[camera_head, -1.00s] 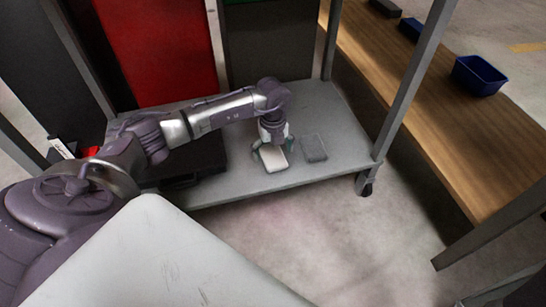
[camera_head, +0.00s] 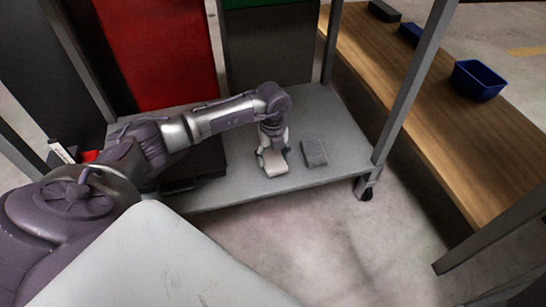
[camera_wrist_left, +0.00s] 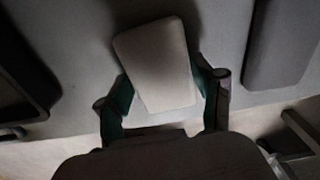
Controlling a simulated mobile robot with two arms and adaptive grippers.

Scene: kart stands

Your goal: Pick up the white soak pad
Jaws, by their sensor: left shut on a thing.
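The white soak pad (camera_head: 273,163) is on or just over the grey lower shelf (camera_head: 240,187) of the cart, near its front edge. It also shows in the left wrist view (camera_wrist_left: 155,62) as a pale rounded block. My left gripper (camera_head: 272,150) points down at the pad. Its two fingers (camera_wrist_left: 164,102) are on either side of the pad's near end, shut on it. I cannot tell whether the pad is clear of the shelf. My right gripper is not in view.
A grey pad (camera_head: 314,152) lies just right of the white one; it shows in the left wrist view (camera_wrist_left: 283,45) too. A dark flat case (camera_head: 196,165) is on the left. A wooden bench (camera_head: 420,110) with a blue bin (camera_head: 478,80) stands right. Cart posts (camera_head: 414,80) rise nearby.

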